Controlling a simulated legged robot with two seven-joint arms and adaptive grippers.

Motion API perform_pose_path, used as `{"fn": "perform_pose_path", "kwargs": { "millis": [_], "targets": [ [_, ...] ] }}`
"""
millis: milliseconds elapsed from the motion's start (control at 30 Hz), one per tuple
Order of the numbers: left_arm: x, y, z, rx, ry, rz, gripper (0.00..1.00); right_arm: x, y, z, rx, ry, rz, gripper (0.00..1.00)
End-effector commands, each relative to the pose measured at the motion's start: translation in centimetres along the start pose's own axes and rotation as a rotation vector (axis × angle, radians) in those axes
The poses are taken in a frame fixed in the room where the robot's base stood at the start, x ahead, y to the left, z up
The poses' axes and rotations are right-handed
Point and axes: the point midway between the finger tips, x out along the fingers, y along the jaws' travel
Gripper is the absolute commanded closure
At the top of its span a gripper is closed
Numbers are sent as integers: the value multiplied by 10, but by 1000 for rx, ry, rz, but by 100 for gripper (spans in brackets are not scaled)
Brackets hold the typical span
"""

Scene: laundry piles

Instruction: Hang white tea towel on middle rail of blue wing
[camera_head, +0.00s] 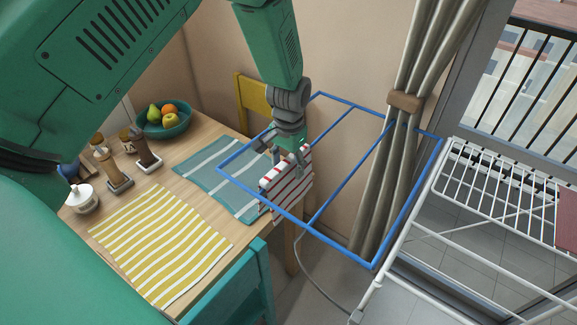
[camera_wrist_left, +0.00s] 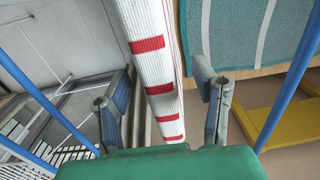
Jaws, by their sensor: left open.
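The white tea towel (camera_head: 287,184), with red stripes, hangs folded in the blue wing's left part, apparently over the inner rail nearer the left edge; the rail under it is hidden. The blue wing (camera_head: 342,250) is a blue frame with thin inner rails, reaching out from the white rack. My left gripper (camera_head: 287,153) is just above the towel, pointing down. In the left wrist view, the towel (camera_wrist_left: 151,62) runs between the open fingers of my left gripper (camera_wrist_left: 165,95), with gaps to both. My right gripper is not in view.
The wooden table (camera_head: 187,192) holds a yellow striped cloth (camera_head: 160,243), a teal striped cloth (camera_head: 215,176), a fruit bowl (camera_head: 165,122) and jars. A teal chair (camera_head: 230,287) and a yellow chair (camera_head: 253,100) flank it. A curtain (camera_head: 405,130) hangs behind the wing; the white rack (camera_head: 490,185) stands right.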

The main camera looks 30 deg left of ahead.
Motion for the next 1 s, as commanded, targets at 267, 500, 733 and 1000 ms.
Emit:
{"fn": "perform_pose_path", "kwargs": {
  "millis": [267, 500, 733, 1000],
  "targets": [
    [-58, 0, -2, 1, 7, -1, 46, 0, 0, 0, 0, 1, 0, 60],
    [-98, 0, -2, -1, 3, 0, 46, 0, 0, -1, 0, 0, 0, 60],
    [-110, 0, -1, 0, 0, 0, 46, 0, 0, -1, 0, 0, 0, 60],
    [-111, 1, -1, 0, 0, -1, 46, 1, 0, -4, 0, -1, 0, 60]
  ]
}}
